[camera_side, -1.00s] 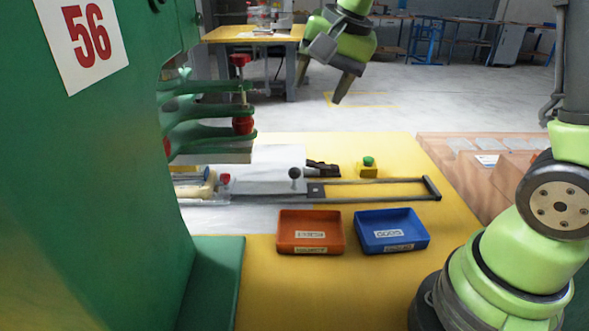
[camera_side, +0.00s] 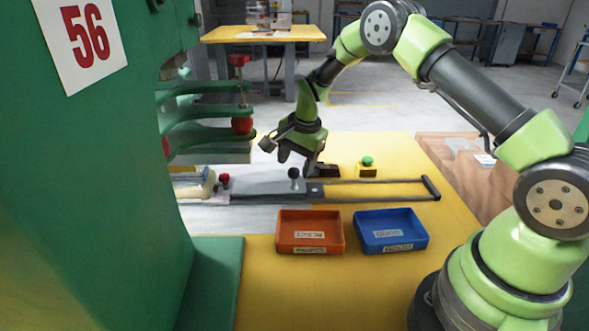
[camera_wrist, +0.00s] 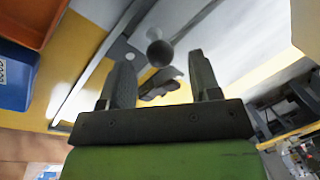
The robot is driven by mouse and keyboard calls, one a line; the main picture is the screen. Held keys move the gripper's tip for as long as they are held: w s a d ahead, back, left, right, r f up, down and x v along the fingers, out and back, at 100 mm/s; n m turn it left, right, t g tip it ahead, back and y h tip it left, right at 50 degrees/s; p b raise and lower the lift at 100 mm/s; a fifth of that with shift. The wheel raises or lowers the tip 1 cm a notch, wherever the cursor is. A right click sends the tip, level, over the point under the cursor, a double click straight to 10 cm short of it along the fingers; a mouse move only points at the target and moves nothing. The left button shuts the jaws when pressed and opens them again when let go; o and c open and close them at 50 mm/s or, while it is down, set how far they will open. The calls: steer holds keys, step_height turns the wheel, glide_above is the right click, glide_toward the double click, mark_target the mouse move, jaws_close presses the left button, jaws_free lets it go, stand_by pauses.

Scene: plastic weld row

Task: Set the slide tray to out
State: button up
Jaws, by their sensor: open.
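The slide tray (camera_side: 262,188) is a grey plate on two rails, with its left end, carrying a pale part, by the green press. A dark ball knob (camera_side: 294,173) stands on its right part; it also shows in the wrist view (camera_wrist: 160,53). The rails (camera_side: 380,181) run on to a dark end bar (camera_side: 431,188) at the right, and that stretch is empty. My gripper (camera_side: 296,164) is open and empty, just above and behind the knob in the side view. In the wrist view the knob appears beyond the fingertips (camera_wrist: 163,65), between their lines. I see no contact.
An orange bin (camera_side: 310,232) and a blue bin (camera_side: 391,230) sit in front of the rails. A green button on a yellow box (camera_side: 367,167) and a dark clamp-like piece (camera_side: 322,170) stand behind them. The green press (camera_side: 90,190) fills the left.

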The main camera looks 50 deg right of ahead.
steer(key=shift+w+f, duration=0.25)
steer(key=shift+f, duration=1)
jaws_close()
steer(key=s+d, duration=2.1)
steer(key=shift+s+d, duration=0.3)
steer(key=shift+d, duration=0.05)
jaws_free()
steer(key=shift+a, duration=0.1)
